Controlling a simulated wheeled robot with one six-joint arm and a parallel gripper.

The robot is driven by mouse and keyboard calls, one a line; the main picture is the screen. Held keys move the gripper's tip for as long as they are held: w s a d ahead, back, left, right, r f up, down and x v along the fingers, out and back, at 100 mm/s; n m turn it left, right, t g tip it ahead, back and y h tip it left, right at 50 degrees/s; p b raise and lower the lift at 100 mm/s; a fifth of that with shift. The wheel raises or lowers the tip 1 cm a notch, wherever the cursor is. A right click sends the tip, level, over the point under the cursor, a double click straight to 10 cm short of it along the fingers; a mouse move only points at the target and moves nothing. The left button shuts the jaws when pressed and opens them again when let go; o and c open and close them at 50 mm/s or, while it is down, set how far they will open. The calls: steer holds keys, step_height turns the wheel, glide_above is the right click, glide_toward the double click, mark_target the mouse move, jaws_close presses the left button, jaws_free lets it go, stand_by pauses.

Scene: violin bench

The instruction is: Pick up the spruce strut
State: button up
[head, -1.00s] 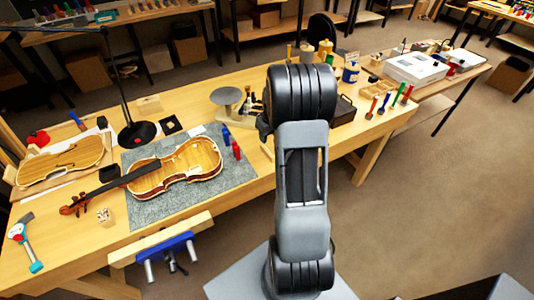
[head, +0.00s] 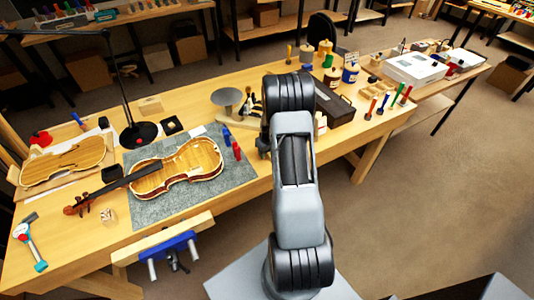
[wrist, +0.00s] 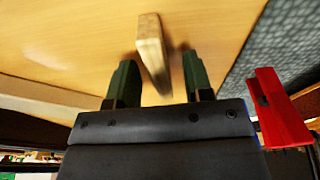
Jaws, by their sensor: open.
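In the wrist view, a short pale wooden piece (wrist: 151,42), which looks like the spruce strut, lies on the bench top. Its near end reaches between the two green fingers of my gripper (wrist: 158,62). The fingers are apart, with a gap visible on each side of the wood, so it is not clamped. In the head view my own arm hides the gripper and the strut.
A red clamp (wrist: 282,110) stands close to the right finger, by the grey mat (wrist: 245,85). In the head view, the open violin body (head: 190,168) lies on that mat, and a dark box (head: 335,105) stands right of my arm.

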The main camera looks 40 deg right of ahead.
jaws_close()
stand_by(0.5)
